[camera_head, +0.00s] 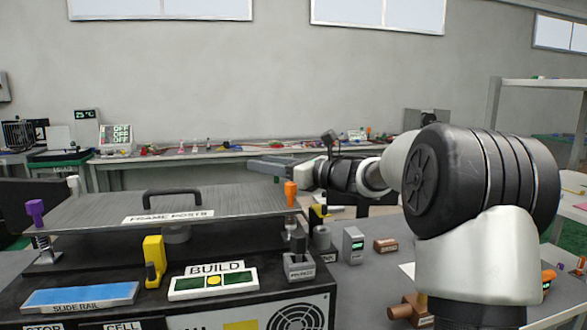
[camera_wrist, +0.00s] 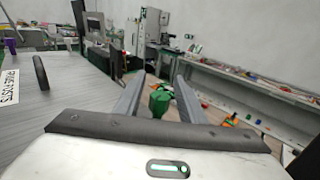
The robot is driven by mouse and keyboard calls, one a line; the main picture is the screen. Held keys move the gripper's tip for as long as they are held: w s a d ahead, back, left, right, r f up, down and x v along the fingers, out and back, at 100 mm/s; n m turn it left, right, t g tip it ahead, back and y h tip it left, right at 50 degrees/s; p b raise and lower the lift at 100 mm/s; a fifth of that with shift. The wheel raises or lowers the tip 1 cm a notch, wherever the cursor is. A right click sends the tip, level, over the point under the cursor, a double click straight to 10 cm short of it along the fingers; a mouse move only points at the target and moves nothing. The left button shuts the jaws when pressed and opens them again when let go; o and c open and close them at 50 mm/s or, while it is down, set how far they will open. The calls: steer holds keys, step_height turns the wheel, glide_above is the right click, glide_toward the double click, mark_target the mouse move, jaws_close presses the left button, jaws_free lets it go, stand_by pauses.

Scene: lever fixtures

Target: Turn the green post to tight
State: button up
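The green post (camera_wrist: 159,103) shows in the wrist view as a dark green knob at the right edge of the grey frame-posts plate (camera_wrist: 65,98). My gripper (camera_wrist: 160,76) is open, with one finger on each side of the knob and visible gaps; I cannot tell its height relative to the knob. In the head view my gripper (camera_head: 262,164) is over the far right part of the plate (camera_head: 105,213), pointing left. The green post is not clearly visible there, and any mark showing tight is not readable.
An orange post (camera_head: 290,193) stands at the plate's near right corner, a purple one (camera_head: 35,212) at the left and a white one (camera_head: 73,184) behind it. A black handle (camera_head: 172,193) rises from the plate. A yellow lever (camera_head: 154,257) stands in front.

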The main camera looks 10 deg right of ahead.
steer(key=p+v, duration=0.1)
steer(key=v, duration=1.5)
steer(key=shift+s, duration=0.15)
steer(key=shift+d+r, duration=0.1)
steer(key=shift+d, duration=0.05)
